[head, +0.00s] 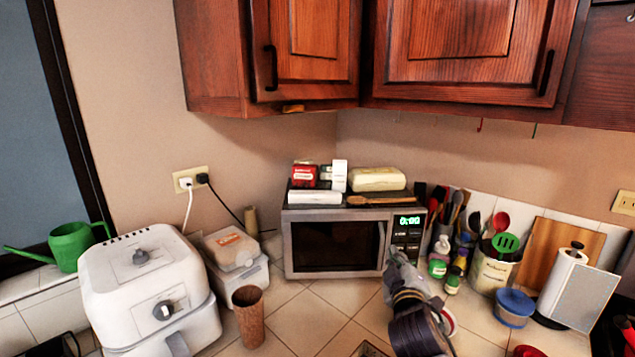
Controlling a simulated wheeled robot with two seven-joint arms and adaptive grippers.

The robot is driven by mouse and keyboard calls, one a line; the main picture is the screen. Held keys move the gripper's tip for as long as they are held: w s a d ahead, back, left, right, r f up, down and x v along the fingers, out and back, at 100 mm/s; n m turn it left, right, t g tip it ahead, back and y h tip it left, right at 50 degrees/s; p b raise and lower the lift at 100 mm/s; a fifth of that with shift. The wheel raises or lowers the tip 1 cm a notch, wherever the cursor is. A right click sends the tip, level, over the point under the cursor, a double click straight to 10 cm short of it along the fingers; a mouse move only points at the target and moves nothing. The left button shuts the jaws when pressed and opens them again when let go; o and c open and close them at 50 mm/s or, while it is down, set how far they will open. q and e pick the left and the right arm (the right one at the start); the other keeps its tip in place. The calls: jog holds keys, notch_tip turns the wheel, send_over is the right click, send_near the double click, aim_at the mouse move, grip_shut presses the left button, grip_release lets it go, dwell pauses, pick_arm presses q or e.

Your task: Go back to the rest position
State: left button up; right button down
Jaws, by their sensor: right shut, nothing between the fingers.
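My right gripper (396,268) is in front of the microwave (336,248), at its lower right by the control panel. It looks shut, with nothing held. My right arm comes up from the bottom edge, right of the middle, and hides a little of the counter behind it. Whether the gripper touches the microwave cannot be told. My left gripper is not in view.
The microwave carries several boxes and a wooden spoon. A white air fryer (147,290), brown cup (248,315) and green watering can (73,246) stand left. Tiles front of the microwave are clear.

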jog(key=s+d+f+m+g, duration=0.2)
jog(key=s+f+g, duration=0.3)
jog(key=f, duration=0.6)
jog(key=s+f+m+g+y, duration=0.15)
jog(key=s+f+g, duration=0.25)
jog(key=s+f, duration=0.65)
jog(key=s+f+m+g+y, duration=0.1)
jog(key=s+f+m+g, duration=0.35)
jog(key=s, duration=0.95)
notch_tip(320, 180, down, 35)
jog(key=s+n+g, duration=0.2)
jog(key=s+d+f, duration=0.2)
jog(key=s+f, duration=0.8)
jog(key=s, duration=0.1)
jog(key=s+d+f, duration=0.2)
jog(key=s+f, duration=0.8)
jog(key=s, duration=0.1)
jog(key=shift+s+d+f+g, duration=0.25)
jog(key=shift+d+f+g, duration=0.05)
jog(key=shift+d+g, duration=0.1)
